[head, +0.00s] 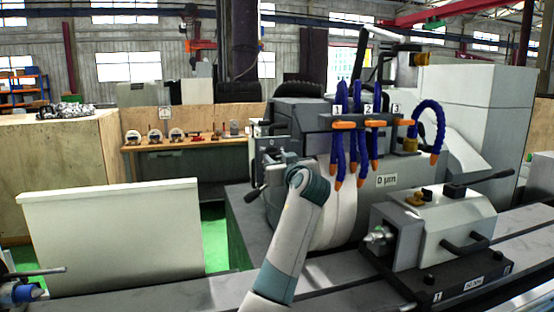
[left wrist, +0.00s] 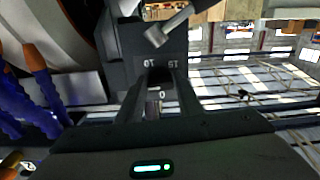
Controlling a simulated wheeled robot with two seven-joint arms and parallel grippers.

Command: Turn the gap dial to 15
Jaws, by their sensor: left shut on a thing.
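The grey gap dial panel (left wrist: 152,48) shows in the left wrist view with number marks 10, 15 and 0, seen upside down. A dark dial knob (left wrist: 159,76) sits between the fingertips of my left gripper (left wrist: 158,88). The gripper is shut on the knob. Its fingers hide part of the dial, so I cannot tell which mark it points to. In the head view my left gripper (head: 277,165) is at the left front of the grinder (head: 300,112), and my forearm hides some of what is behind it. My right gripper is not in view.
Blue coolant hoses (head: 340,140) with orange tips hang to the right of my left arm. A tailstock (head: 440,225) stands on the bed at right. A pale panel (head: 115,232) stands at left. Green floor (head: 214,240) shows between the panel and the grinder.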

